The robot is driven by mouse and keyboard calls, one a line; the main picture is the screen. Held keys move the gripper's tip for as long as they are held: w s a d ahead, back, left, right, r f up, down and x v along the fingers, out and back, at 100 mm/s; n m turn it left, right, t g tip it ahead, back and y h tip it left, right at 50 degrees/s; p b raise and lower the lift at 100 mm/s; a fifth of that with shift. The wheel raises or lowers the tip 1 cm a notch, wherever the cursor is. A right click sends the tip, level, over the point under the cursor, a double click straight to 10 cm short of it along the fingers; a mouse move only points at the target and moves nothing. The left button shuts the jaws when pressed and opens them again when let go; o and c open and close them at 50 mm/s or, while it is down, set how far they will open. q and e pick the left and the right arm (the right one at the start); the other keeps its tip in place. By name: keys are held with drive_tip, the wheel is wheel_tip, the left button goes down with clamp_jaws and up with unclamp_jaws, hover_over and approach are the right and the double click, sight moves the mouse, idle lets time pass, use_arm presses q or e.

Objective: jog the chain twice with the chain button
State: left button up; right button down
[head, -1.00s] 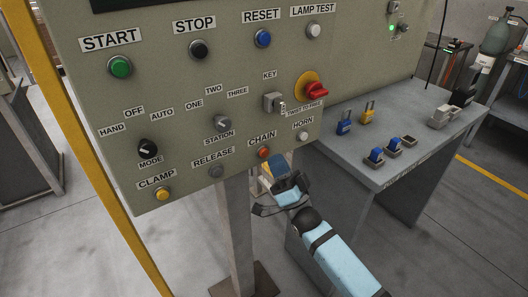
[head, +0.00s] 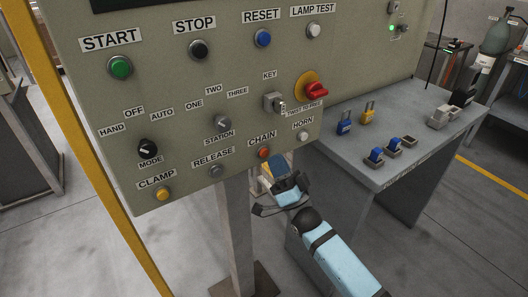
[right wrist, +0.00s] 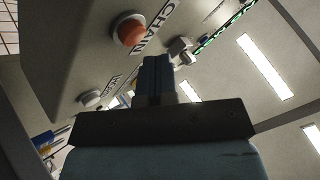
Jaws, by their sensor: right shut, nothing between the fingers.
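The orange chain button (head: 264,152) sits in the bottom row of the control panel, under its CHAIN label. It also shows large in the right wrist view (right wrist: 130,30), standing out from the panel face. My right gripper (head: 277,162) is just below and to the right of the button in the head view. Its blue fingers (right wrist: 157,65) are closed together with nothing between them. In the right wrist view a gap shows between the fingertips and the button. My left gripper is not in view.
The white horn button (head: 303,136) is right of the chain button and the grey release button (head: 215,171) is left. A grey table (head: 420,165) with padlocks stands at the right. A post (head: 236,230) supports the panel.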

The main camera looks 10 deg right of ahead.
idle(0.4)
drive_tip(key=shift+w+a, duration=0.15)
drive_tip(key=shift+w, duration=0.3)
drive_tip(key=shift+w+a, duration=0.15)
drive_tip(key=shift+w, duration=0.3)
idle(0.6)
drive_tip(key=shift+s+d, duration=0.3)
drive_tip(key=shift+s, duration=0.65)
drive_tip(key=s+p, duration=0.1)
drive_tip(key=s, duration=0.1)
drive_tip(key=s+d+p, duration=0.2)
drive_tip(key=s, duration=0.1)
drive_tip(key=shift+s, duration=0.3)
